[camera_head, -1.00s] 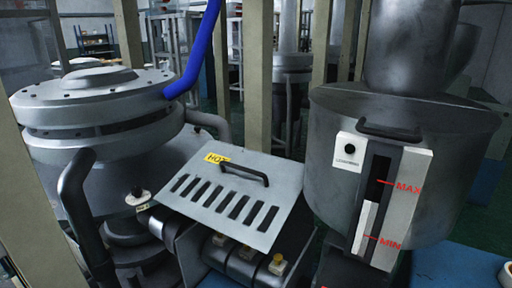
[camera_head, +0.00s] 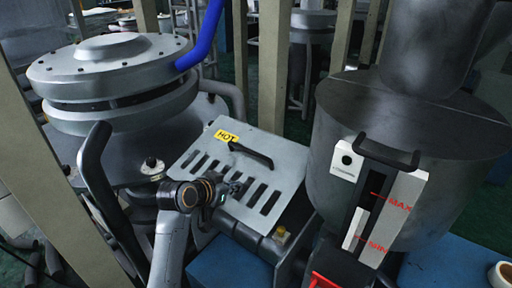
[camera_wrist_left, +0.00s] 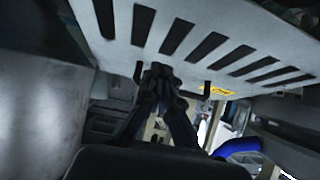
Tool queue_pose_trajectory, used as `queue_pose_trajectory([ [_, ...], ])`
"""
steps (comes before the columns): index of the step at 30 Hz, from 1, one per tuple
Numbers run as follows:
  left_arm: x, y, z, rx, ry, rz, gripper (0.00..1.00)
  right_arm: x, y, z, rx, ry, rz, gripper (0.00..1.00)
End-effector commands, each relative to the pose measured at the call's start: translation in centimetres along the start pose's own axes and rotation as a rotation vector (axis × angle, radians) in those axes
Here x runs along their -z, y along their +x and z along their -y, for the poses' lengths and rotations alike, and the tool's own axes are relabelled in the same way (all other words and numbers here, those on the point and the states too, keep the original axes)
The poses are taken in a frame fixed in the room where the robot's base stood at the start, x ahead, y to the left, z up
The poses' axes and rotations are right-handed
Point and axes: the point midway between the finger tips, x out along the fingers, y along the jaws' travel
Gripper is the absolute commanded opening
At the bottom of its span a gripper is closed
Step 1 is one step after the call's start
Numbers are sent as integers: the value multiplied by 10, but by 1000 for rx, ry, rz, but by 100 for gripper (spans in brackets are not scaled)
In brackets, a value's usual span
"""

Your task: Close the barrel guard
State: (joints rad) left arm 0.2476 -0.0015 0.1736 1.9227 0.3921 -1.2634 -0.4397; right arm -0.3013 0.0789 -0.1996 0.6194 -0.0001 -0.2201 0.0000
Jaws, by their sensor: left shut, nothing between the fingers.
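The barrel guard (camera_head: 291,163) is a pale grey slotted plate with a black handle (camera_head: 250,154) and a yellow HOT label (camera_head: 227,136). It sits tilted in the middle of the head view. My left gripper (camera_head: 236,189) is shut and empty, over the slots on the guard's near left part, short of the handle. In the left wrist view the closed fingertips (camera_wrist_left: 160,72) show beside the guard (camera_wrist_left: 122,30), near its handle. I cannot tell whether they touch it. My right gripper is not in view.
A round metal vessel (camera_head: 112,70) stands left, with a blue hose (camera_head: 202,45) above. A hopper with a MAX/MIN gauge (camera_head: 378,205) stands close on the right. Beige posts (camera_head: 272,70) rise behind. A blue surface (camera_head: 228,266) lies in front.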

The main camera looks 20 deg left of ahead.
Motion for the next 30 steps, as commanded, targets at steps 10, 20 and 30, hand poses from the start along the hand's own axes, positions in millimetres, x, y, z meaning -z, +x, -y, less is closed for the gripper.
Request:
queue_pose_trajectory([
  [10, 111, 3, 25, -30, 12, -225, 0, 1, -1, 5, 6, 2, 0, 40],
  [20, 128, 24, 26, -35, 11, -243, 0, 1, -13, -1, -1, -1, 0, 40],
  [30, 141, 76, 23, -35, 12, -242, 0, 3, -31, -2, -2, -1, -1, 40],
])
